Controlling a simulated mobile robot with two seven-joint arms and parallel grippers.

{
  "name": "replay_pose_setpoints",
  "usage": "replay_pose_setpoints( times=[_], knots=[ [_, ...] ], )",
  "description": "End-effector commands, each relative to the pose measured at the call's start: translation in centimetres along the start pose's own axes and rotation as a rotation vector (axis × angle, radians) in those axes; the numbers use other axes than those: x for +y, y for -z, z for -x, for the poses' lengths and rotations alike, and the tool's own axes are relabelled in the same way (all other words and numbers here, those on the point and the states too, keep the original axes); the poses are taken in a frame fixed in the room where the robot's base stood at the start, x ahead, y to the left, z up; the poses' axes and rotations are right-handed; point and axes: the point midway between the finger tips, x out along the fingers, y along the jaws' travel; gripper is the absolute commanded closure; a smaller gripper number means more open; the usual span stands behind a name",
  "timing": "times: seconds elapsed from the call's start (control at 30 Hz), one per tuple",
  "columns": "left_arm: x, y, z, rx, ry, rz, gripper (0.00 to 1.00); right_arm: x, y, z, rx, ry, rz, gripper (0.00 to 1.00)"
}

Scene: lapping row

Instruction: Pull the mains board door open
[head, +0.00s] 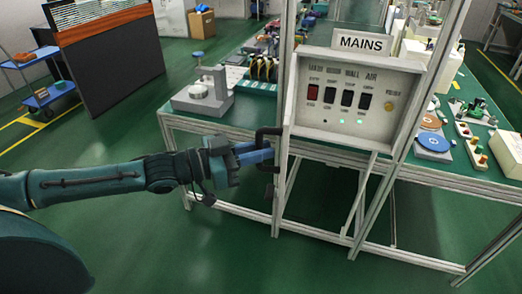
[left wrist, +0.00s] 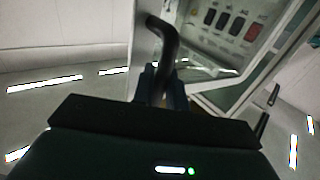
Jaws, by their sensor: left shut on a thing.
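My left gripper (head: 262,156) is shut on the lower part of the handle. My right gripper is out of view.
A green bench (head: 190,122) with a pale metal frame runs behind and below the board, bearing a press-like device (head: 204,92) and a blue disc (head: 434,141). A dark panel (head: 110,62) and a blue cart (head: 48,93) stand far left. The floor at front is clear.

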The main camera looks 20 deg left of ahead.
Motion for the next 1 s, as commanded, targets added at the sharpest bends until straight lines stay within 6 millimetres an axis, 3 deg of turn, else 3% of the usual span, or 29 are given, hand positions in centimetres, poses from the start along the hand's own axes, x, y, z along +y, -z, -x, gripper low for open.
replay_pose_setpoints(
  times=[0.13, 0.17, 0.37, 0.67, 0.83, 1.0],
  knots=[
    [-0.3, 0.2, 0.0, 0.003, 0.006, -0.002, 1.0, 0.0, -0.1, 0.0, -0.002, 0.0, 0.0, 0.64],
    [-0.3, 0.2, 0.0, 0.003, 0.007, -0.002, 0.83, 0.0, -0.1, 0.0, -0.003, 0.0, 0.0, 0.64],
    [-0.2, 0.2, 0.0, 0.002, 0.004, -0.002, 0.68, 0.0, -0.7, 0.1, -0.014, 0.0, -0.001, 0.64],
    [-0.1, 0.0, 0.3, 0.001, 0.003, -0.002, 0.68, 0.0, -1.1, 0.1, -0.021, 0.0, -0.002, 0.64],
    [-0.1, -0.2, 2.5, -0.004, 0.004, -0.002, 0.68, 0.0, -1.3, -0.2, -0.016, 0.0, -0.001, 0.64],
    [-0.1, -0.3, 5.8, -0.007, 0.004, -0.004, 0.68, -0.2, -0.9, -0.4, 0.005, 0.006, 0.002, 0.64]
  ],
)
